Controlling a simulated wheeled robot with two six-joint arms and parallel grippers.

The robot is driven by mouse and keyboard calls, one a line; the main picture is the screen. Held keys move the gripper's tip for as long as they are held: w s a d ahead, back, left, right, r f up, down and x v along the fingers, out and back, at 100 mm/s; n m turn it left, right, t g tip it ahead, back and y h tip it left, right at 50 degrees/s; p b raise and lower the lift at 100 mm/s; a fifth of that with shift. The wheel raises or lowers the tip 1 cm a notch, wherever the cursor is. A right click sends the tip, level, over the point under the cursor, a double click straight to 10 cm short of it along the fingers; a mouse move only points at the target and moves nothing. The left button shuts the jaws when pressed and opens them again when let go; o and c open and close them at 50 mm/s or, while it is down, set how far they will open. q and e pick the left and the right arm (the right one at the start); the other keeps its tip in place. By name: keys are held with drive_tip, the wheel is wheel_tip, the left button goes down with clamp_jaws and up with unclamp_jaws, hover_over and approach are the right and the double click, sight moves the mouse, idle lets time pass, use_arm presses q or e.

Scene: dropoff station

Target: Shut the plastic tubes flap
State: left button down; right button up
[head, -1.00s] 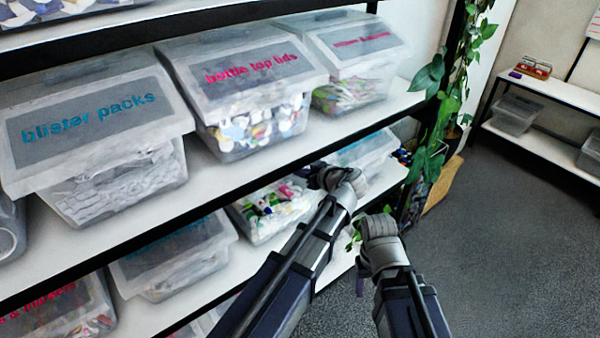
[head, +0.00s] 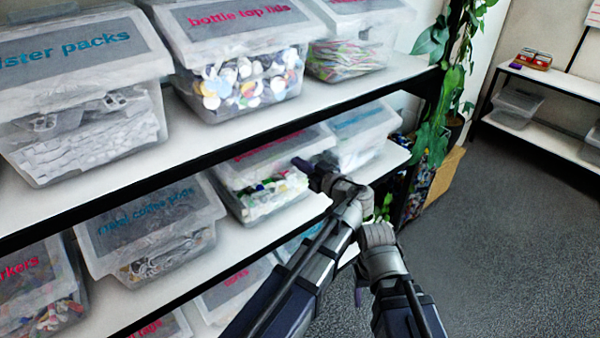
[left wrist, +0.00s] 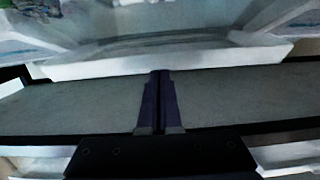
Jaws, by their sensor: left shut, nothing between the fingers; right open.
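A clear bin with a pink-lettered grey label (head: 278,152) stands on the middle shelf, with white and coloured pieces behind its front (head: 262,200). It seems to be the plastic tubes bin; its lettering is mostly hidden by the shelf above. Its flap looks lowered over the top, but I cannot tell if it is fully seated. My left gripper (head: 308,170) is shut and empty, at the bin's right front. In the left wrist view its closed fingers (left wrist: 160,100) point over a bare shelf strip toward clear plastic. My right gripper (head: 360,290) is open, mostly hidden behind its arm.
The upper shelf edge (head: 230,140) runs close above the bin. A bin with a blue label (head: 362,120) stands to its right, a coffee pods bin (head: 150,225) to its left. A plant (head: 440,140) hangs at the shelf end. Floor at right is clear.

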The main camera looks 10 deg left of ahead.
use_arm(q)
wheel_tip(320, 180, down, 11)
drive_tip(key=a+t+y+b, duration=0.1)
drive_tip(key=y+b, duration=0.1)
drive_tip(key=b, duration=1.1)
drive_tip(key=shift+w+a+r, duration=0.15)
drive_tip(key=shift+w, duration=0.3)
drive_tip(key=shift+s+b, duration=0.1)
drive_tip(key=shift+b, duration=0.2)
